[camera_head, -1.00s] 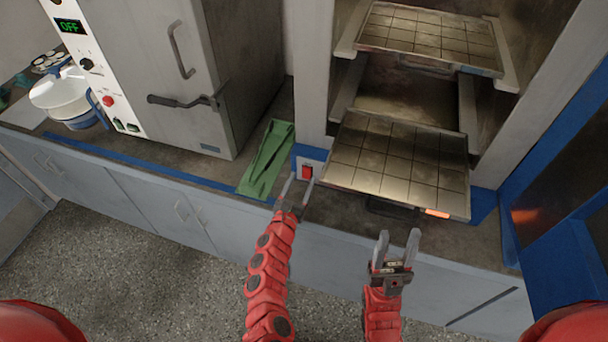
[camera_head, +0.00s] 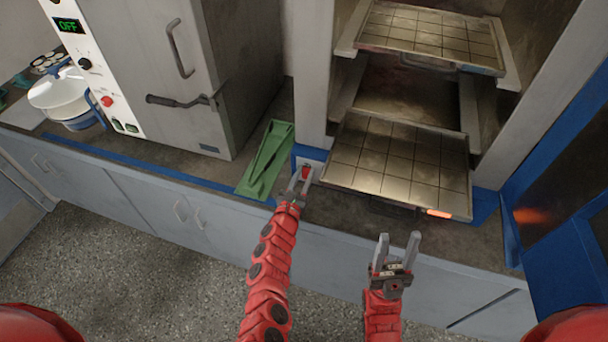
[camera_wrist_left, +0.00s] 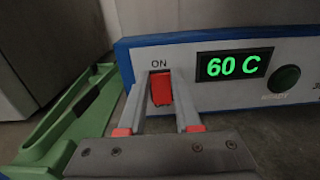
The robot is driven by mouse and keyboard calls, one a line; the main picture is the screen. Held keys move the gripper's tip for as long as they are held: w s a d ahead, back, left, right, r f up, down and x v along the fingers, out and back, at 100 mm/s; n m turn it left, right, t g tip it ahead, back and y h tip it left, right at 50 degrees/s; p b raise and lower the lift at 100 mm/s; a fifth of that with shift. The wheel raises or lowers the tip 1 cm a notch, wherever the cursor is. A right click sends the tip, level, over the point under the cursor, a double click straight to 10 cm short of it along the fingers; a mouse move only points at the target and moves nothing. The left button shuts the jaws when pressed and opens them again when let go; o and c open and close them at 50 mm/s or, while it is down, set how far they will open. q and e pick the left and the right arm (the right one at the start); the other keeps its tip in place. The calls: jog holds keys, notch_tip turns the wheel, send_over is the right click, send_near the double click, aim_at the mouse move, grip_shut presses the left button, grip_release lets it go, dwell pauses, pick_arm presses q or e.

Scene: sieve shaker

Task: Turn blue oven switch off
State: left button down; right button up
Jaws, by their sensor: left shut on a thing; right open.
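The red switch (camera_wrist_left: 162,90) sits on the white front panel of the blue-framed oven (camera_wrist_left: 218,42). The label "ON" is above it, and the green display (camera_wrist_left: 234,66) reads 60 C. My left gripper (camera_head: 302,176) is shut on the red switch, with one finger on each side of it in the left wrist view (camera_wrist_left: 160,78). In the head view the fingers partly cover the switch (camera_head: 306,172). My right gripper (camera_head: 399,246) is open and empty, in front of the counter below the oven's tray.
A green dustpan-like tray (camera_head: 266,160) lies left of the switch. A wire-gridded oven tray (camera_head: 400,165) juts out just right of it. A grey oven (camera_head: 185,90) with an "OFF" display stands further left. The counter front and floor are clear.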

pick_arm(q)
jog(key=shift+s+f+t+h+b, duration=0.15)
jog(key=shift+f+t+b, duration=0.45)
jog(key=shift+b, duration=2.75)
jog(key=shift+s+f+t+h+b, duration=0.2)
jog(key=shift+t+b, duration=0.6)
jog(key=shift+b, duration=2.5)
jog(key=shift+w+r+b, duration=0.1)
jog(key=shift+r+b, duration=0.1)
jog(key=shift+b, duration=0.2)
jog(key=shift+r, duration=0.15)
jog(key=c, duration=0.6)
grip_release()
jog(key=shift+a, duration=0.1)
